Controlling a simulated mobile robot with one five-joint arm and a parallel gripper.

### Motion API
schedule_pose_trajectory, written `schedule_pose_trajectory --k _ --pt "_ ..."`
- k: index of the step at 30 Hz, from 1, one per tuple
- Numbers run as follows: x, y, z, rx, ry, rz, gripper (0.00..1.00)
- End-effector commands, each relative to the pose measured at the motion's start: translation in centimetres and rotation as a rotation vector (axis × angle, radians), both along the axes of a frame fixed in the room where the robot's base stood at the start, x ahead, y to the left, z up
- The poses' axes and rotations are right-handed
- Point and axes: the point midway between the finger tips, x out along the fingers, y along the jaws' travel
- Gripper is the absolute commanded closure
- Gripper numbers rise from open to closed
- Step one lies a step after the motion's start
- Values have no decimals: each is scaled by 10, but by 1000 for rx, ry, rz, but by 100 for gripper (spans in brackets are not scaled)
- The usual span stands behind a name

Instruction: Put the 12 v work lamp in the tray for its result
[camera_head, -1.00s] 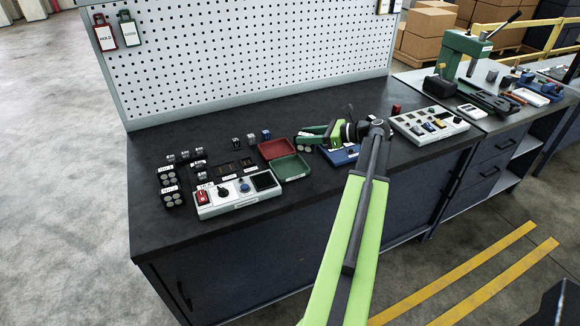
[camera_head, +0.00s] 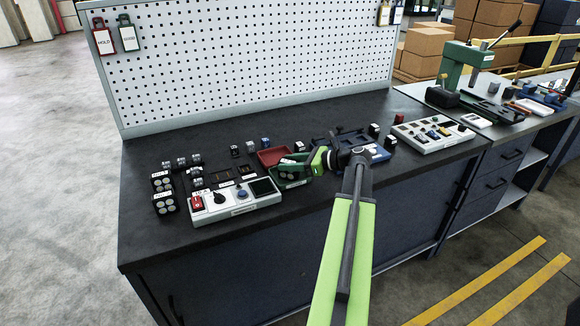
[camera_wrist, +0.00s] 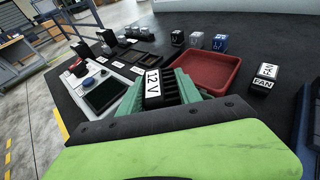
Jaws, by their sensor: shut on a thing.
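A black block labelled 12 V (camera_wrist: 152,88), the work lamp, is between the green jaws of my gripper (camera_wrist: 158,92) in the wrist view. My gripper is shut on it, with the label facing up toward the camera. Whether the lamp touches the tray floor is hidden.
A test panel (camera_head: 236,204) with a red switch, a knob and a dark screen stands left of the trays. A block labelled FAN (camera_wrist: 264,77) stands right of the red tray. Several small blocks (camera_head: 250,146) stand behind. A blue fixture (camera_head: 376,152) lies to the right.

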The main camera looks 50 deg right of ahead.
Motion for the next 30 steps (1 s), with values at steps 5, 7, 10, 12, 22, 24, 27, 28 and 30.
schedule_pose_trajectory --k 5,7,10,12,22,24,27,28,30 --pt "0 0 -3 0 0 0 57" --pt "0 0 -3 0 0 0 48" --pt "0 0 -3 0 0 -1 37" --pt "0 -1 -3 0 0 -1 37" --pt "-9 -5 6 0 0 -4 37" --pt "-23 -11 11 1 0 -4 37" --pt "-46 -21 20 1 1 -6 37" --pt "-53 -24 22 1 0 -7 37" --pt "-68 -30 27 0 0 -6 37"
